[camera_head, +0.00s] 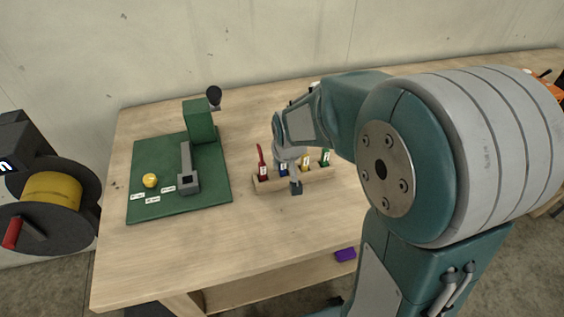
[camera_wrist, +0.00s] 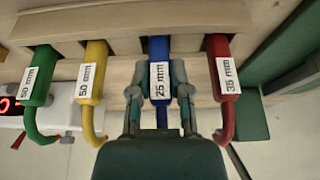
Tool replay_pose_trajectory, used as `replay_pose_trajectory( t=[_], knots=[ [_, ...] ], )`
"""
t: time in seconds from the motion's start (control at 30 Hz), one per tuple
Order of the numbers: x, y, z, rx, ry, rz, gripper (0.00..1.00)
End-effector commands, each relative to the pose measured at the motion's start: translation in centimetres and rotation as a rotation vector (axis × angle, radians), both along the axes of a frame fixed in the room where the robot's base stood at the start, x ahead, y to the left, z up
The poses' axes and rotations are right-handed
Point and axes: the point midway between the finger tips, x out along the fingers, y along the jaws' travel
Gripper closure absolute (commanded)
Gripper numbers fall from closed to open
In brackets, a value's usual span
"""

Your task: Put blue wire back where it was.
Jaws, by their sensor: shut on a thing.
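The blue wire (camera_wrist: 159,68), labelled 25 mm, is between the two fingers of my gripper (camera_wrist: 160,93), which is shut on it. Its far end meets the wooden rack (camera_wrist: 123,71) between the yellow and red wires, in line with them. I cannot tell how deep it sits in its slot. In the head view my gripper (camera_head: 290,165) is over the rack (camera_head: 263,187), and the blue wire (camera_head: 284,169) is mostly hidden behind it.
The red wire (camera_head: 263,165), yellow wire (camera_head: 305,161) and green wire (camera_head: 325,157) stand in the rack. A green board (camera_head: 215,191) with a grey fixture (camera_head: 187,175) lies left. A yellow spool (camera_head: 52,193) stands far left. A purple block (camera_head: 345,254) is at the front edge.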

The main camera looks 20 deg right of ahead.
Motion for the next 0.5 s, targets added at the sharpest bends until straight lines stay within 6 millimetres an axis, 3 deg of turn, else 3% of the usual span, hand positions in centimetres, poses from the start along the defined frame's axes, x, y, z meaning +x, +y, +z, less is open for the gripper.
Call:
replay_pose_trajectory(
  t=[0.3,0.33,0.4,0.5],
  knots=[
    [0.00,0.09,-0.26,-0.001,0.000,0.001,1.00],
    [0.00,0.09,-0.26,-0.001,-0.001,0.001,0.67],
    [-0.01,0.09,-0.24,-0.001,-0.001,0.001,0.41],
    [0.00,0.08,-0.23,-0.001,-0.001,0.001,0.41]
  ],
)
